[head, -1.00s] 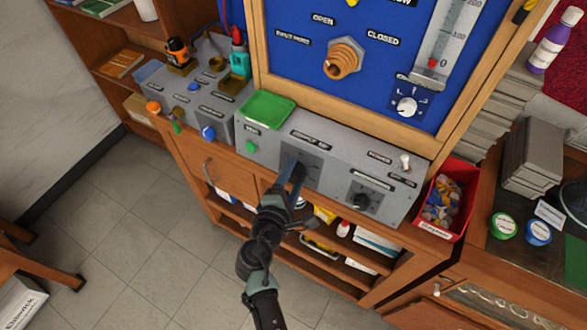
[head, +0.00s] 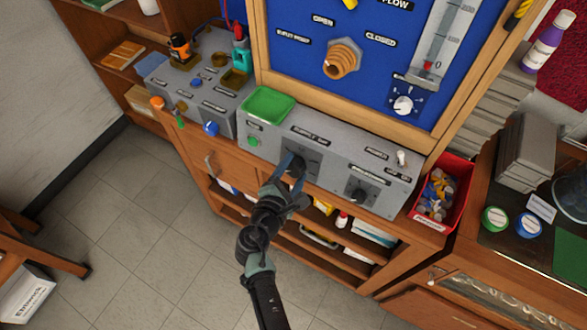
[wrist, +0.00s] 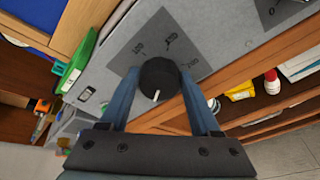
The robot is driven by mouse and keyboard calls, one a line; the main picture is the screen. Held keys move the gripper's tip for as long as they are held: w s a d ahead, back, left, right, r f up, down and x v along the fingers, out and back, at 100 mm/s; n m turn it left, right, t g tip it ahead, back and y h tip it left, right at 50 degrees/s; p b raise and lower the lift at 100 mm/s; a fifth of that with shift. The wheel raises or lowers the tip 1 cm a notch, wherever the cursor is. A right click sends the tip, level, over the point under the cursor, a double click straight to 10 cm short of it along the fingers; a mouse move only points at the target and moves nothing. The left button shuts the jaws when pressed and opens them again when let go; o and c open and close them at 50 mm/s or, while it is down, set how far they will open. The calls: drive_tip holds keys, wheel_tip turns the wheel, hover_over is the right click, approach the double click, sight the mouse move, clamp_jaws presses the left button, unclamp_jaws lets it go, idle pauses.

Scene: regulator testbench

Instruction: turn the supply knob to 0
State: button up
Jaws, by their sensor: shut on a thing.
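The supply knob (wrist: 160,78) is a round black knob with a white pointer line on a dark grey plate of the grey console. In the wrist view its white line points down toward my gripper's palm. My gripper (head: 294,162) is shut on the knob, one blue-grey finger on each side, in the wrist view too (wrist: 158,88). In the head view the fingers hide most of the knob.
A second black knob (head: 358,196) and a white switch (head: 401,158) sit to the right on the same console. A green tray (head: 268,104) lies on its left end. A red bin (head: 461,208) stands to the right. Open shelves lie below.

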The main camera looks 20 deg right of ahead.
drive_tip(key=o, duration=1.4)
drive_tip(key=v, duration=1.3)
